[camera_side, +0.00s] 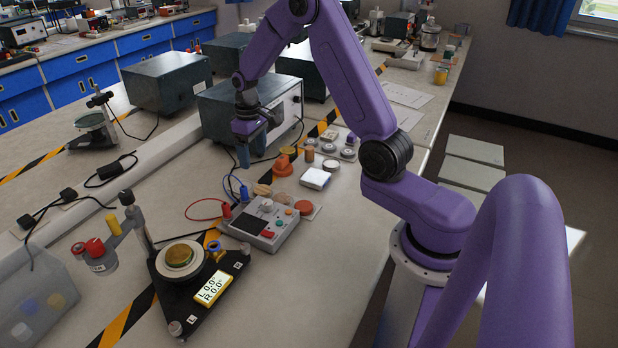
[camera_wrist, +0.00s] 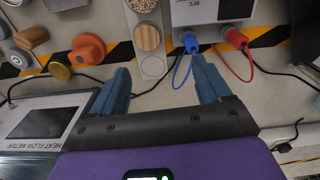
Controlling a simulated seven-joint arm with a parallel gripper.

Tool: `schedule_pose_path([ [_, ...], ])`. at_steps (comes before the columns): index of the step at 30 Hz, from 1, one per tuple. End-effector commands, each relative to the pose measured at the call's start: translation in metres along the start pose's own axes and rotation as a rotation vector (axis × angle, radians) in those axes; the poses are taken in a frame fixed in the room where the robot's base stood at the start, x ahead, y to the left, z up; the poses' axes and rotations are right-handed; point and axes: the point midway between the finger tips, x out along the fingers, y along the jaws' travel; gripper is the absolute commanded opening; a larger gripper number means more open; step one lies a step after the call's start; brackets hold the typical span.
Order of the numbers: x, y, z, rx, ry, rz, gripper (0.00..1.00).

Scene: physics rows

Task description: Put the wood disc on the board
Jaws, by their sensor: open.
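A light wood disc (camera_wrist: 149,36) lies on a narrow grey board (camera_wrist: 165,12) in the wrist view; a bare round spot on the board shows nearer my gripper. In the side view this wood disc (camera_side: 262,190) is at the left end of the row of discs. A brownish-gold disc (camera_side: 179,253) sits on the round white plate of a black stand; I cannot tell whether it is wood. My gripper (camera_side: 243,160) is open and empty, above the bench near the dark box. In the wrist view its blue fingers (camera_wrist: 165,80) are spread apart, near the bare end of the board.
A meter (camera_side: 265,222) with red and blue leads stands beside the board. An orange knob-shaped piece (camera_side: 284,166), a gold disc (camera_wrist: 60,67) and a brown cylinder (camera_wrist: 31,36) stand nearby. A dark instrument box (camera_side: 232,105) is close behind my gripper.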

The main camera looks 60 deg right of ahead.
Motion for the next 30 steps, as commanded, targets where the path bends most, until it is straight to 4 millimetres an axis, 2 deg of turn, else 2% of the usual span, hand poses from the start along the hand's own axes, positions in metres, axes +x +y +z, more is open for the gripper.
schedule_pose_path([
  [3,-0.017,-0.036,0.007,-0.089,0.004,0.0,0.77],
  [8,-0.037,-0.084,0.027,-0.212,0.009,0.0,0.77],
  [15,-0.062,-0.142,0.076,-0.396,0.013,-0.003,0.77],
  [20,-0.076,-0.171,0.118,-0.519,0.018,-0.005,0.77],
  [24,-0.086,-0.189,0.159,-0.627,0.019,-0.008,0.77],
  [30,-0.096,-0.201,0.22,-0.781,0.023,-0.012,0.77],
])
